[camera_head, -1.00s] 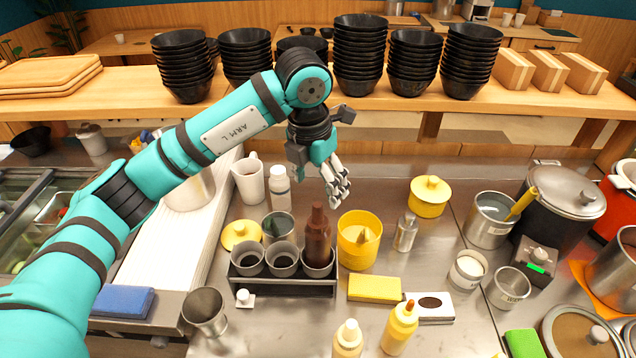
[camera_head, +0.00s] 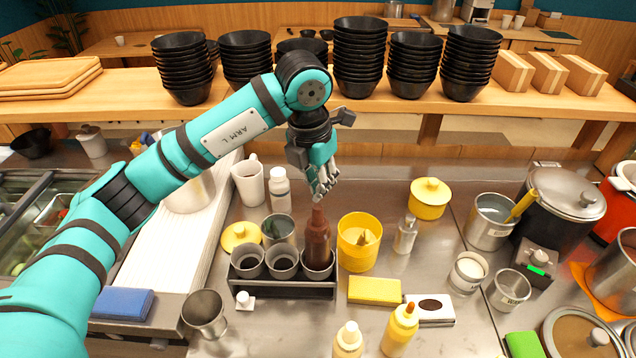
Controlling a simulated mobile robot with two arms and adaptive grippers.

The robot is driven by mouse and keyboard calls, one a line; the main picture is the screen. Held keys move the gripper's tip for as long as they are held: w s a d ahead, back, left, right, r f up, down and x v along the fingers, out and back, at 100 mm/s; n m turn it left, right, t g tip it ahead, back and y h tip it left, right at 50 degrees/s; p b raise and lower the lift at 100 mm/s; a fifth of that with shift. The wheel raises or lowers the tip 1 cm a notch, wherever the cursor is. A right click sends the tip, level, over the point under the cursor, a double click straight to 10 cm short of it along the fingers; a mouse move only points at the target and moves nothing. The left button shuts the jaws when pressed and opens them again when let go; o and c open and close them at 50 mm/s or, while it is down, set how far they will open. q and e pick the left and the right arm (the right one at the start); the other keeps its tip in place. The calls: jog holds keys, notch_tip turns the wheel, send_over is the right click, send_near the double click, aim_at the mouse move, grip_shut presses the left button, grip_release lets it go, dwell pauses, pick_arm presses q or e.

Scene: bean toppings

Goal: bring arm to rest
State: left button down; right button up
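My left arm reaches in from the left across the steel counter. Its teal and grey gripper (camera_head: 322,188) points down, just above and behind the top of a brown sauce bottle (camera_head: 318,240). The fingers look close together, but the view is too small to tell whether they are open or shut. I see nothing held in them. The brown bottle stands upright in the right compartment of a dark rack (camera_head: 284,289). My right gripper is not in view.
A yellow open container (camera_head: 357,252) stands right of the rack. A white pitcher (camera_head: 248,182) and a white bottle (camera_head: 279,187) stand left of the gripper. Stacked black bowls (camera_head: 360,60) line the shelf behind. Bare counter (camera_head: 380,185) lies right of the gripper.

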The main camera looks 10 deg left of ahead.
aim_at(319, 205)
pick_arm(q)
jog(key=shift+f, duration=0.25)
dwell(0.7)
jog(key=shift+f+b, duration=1.4)
jog(key=shift+r, duration=0.2)
jog(key=shift+r+p, duration=1.4)
jog(key=shift+r, duration=1.5)
jog(key=shift+f, duration=0.1)
